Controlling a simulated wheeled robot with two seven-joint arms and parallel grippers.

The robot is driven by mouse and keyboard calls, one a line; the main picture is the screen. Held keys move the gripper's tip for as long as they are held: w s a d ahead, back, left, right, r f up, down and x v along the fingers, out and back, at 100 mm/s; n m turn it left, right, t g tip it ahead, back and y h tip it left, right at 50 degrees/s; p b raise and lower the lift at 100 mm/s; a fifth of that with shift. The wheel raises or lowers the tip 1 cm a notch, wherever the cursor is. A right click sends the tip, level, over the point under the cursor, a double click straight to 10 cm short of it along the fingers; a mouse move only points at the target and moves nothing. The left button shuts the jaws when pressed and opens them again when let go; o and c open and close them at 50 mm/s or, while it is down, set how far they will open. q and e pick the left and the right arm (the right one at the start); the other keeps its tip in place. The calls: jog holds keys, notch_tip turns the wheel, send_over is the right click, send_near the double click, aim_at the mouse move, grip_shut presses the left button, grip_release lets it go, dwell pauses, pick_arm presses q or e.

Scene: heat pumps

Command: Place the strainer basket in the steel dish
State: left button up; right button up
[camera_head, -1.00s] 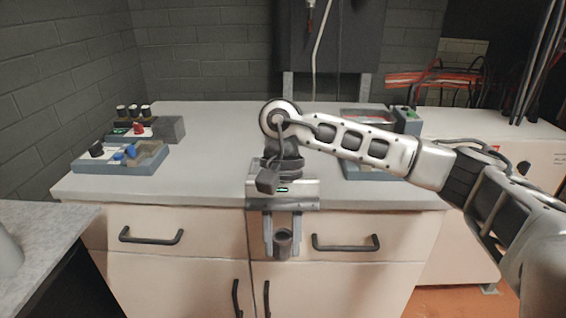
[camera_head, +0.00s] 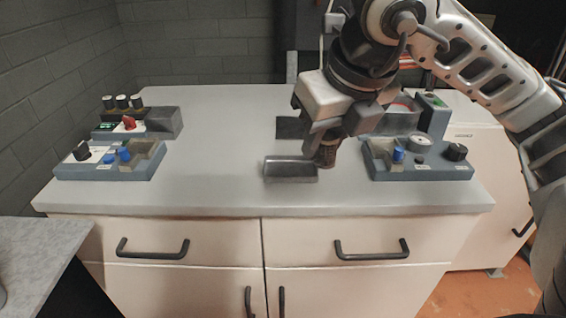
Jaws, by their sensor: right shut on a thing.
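The strainer basket (camera_head: 326,154) is a small dark brown cup, upright between the fingers of my right gripper (camera_head: 330,142). The gripper is shut on it, pointing down over the countertop. The steel dish (camera_head: 290,170) is a shallow rectangular grey tray on the counter, near its front middle. The basket is at the dish's right end, close to its back right corner. I cannot tell whether it is above the dish or just beside it, or whether they touch. My left gripper is not in view.
A control box with a blue knob (camera_head: 418,160) stands close right of the basket. Two more boxes with knobs stand at the left, a front one (camera_head: 108,160) and a rear one (camera_head: 160,122). A dark square (camera_head: 289,128) lies behind the dish. The counter's left middle (camera_head: 220,150) is clear.

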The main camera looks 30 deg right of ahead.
jog(key=shift+w+d+r+m+h, duration=0.1)
jog(key=shift+r+m+h, duration=0.1)
jog(key=shift+m, duration=0.35)
jog(key=shift+w+d+r+m+h, duration=0.1)
jog(key=shift+r+m+h, duration=0.1)
jog(key=shift+m, duration=0.35)
jog(key=shift+w+d+f, duration=0.1)
jog(key=shift+w+f, duration=0.15)
jog(key=shift+w, duration=0.05)
jog(key=w+d+f+b, duration=0.2)
jog(key=w+f+b, duration=0.15)
jog(key=w, duration=0.35)
send_near(288, 166)
jog(key=shift+w+d+f, duration=0.2)
jog(key=shift+w+f, duration=0.1)
jog(key=shift+w, duration=0.35)
jog(key=shift+w+f, duration=0.3)
jog(key=shift+f, duration=0.05)
jog(key=f, duration=0.3)
jog(key=shift+w+d+f, duration=0.15)
jog(key=shift+w+f, duration=0.05)
jog(key=shift+w, duration=0.05)
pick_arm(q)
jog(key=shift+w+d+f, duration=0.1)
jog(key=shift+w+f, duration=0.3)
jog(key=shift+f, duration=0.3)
pick_arm(e)
jog(key=shift+f, duration=0.15)
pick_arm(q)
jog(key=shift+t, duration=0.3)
